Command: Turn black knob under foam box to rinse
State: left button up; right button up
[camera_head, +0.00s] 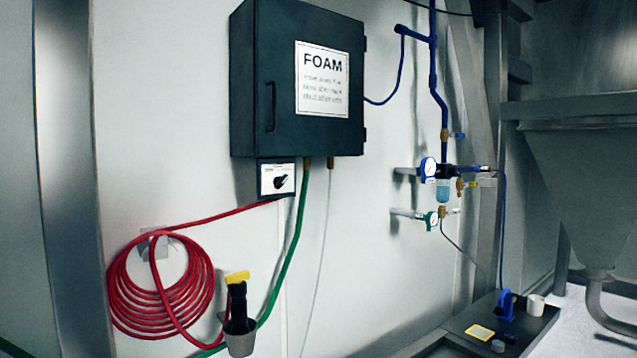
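The foam box (270,90) is a dark wall cabinet with a white FOAM label (322,80) and a handle on its door. Under its left part is a small white plate (266,186) with the black knob (281,182) on it. The knob's pointer appears tilted toward the upper right. The print on the plate is too small to read. Neither of my grippers shows in this view, and nothing covers the knob.
A coiled red hose (160,290) hangs left of the knob. A green hose (290,245) runs down from the box. A holder (239,337) with a black and yellow nozzle (237,290) sits below. Blue piping with gauges (428,168) is at right, above a dark bench (470,328).

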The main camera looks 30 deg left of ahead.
aim_at(279, 182)
jog(key=i+j, duration=0.35)
jog(key=j, duration=0.15)
jog(key=i+j+z, duration=0.1)
jog(key=i+j, duration=0.2)
jog(key=j, duration=0.15)
